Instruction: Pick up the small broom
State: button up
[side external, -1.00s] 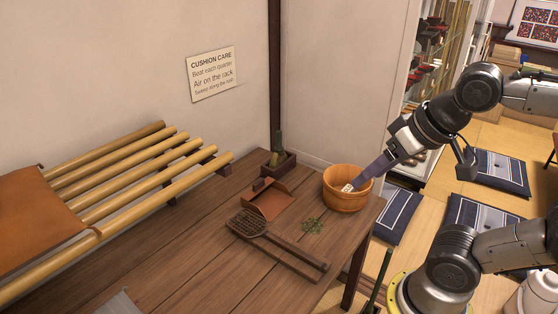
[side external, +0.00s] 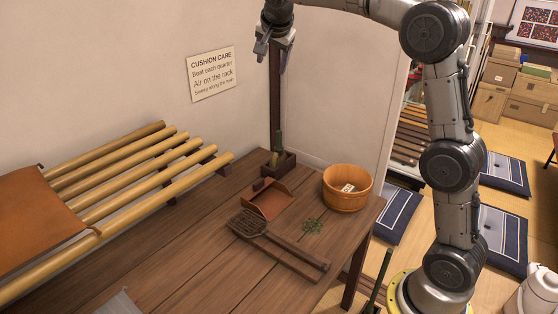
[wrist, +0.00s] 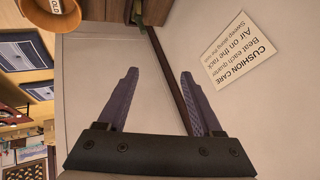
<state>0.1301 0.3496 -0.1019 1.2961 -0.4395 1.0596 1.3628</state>
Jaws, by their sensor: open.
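What looks like the small broom (side external: 278,142) stands upright in a small dark wooden box against the wall in the side view, with a green upper part and a yellowish lower part. In the wrist view its end (wrist: 137,10) shows only partly at the top edge. My gripper (side external: 273,52) is high above the box, near the dark wall post, with its fingers apart and nothing between them. The wrist view also shows the open, empty fingers (wrist: 159,75) in front of the wall and post.
The wooden box (side external: 287,166) is at the back of the table, behind a brown dustpan (side external: 268,200). A wooden tub (side external: 347,192) holding a white label stands at right. A bamboo rack (side external: 140,170) is at left.

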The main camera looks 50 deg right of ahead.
aim_at(278, 144)
jog(key=w+d+f+m+g, duration=0.1)
jog(key=w+d+f, duration=0.25)
jog(key=f, duration=0.35)
jog(key=w+d+f+g+h, duration=0.1)
jog(key=w+d+f, duration=0.25)
jog(key=f, duration=0.25)
jog(key=w+d+f+m+g, duration=0.1)
jog(key=w+d+f, duration=0.2)
jog(key=w+f, duration=0.3)
jog(key=shift+g, duration=0.5)
jog(key=shift+s+a+f+x, duration=0.35)
jog(key=shift+s+x, duration=0.25)
jog(key=shift+x, duration=2.8)
jog(key=shift+s+a+f+x, duration=0.35)
jog(key=shift+s+x, duration=0.3)
jog(key=shift+x, duration=2.75)
jog(key=shift+s+a+f+x, duration=0.35)
jog(key=shift+s+x, duration=0.25)
jog(key=shift+x, duration=2.8)
jog(key=shift+r, duration=0.1)
jog(key=shift+c, duration=0.2)
grip_shut()
